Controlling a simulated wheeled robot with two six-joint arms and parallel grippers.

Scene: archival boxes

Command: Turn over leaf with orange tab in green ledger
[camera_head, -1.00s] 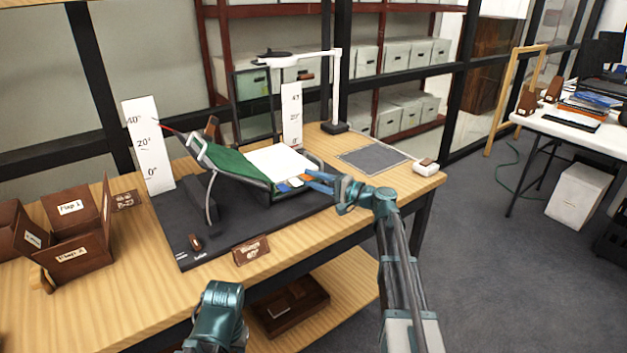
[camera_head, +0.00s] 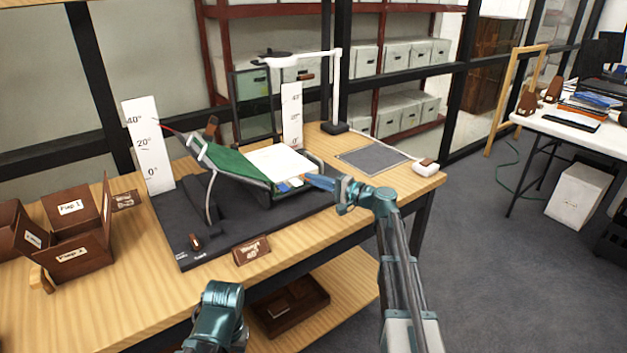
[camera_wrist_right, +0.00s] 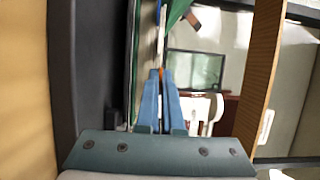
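The green ledger (camera_head: 232,164) lies open on a cradle on a dark base board, its left cover side raised on a slope. Its white page block (camera_head: 282,163) lies on the right side, with blue and white tabs (camera_head: 284,187) along the near edge. My right gripper (camera_head: 308,180) is at the near right corner of the pages. In the right wrist view its blue fingers (camera_wrist_right: 161,78) are closed together, with the orange tab (camera_wrist_right: 161,72) showing between the tips. Of my left arm only a teal part shows, at the bottom of the head view; its fingers are out of sight.
Angle scale boards (camera_head: 148,145) stand beside the cradle. Brown boxes (camera_head: 75,225) are at the table's left, and a small brown sign (camera_head: 252,250) is at the front. A white lamp (camera_head: 335,90) stands behind. A grey mat (camera_head: 372,158) lies clear at the right.

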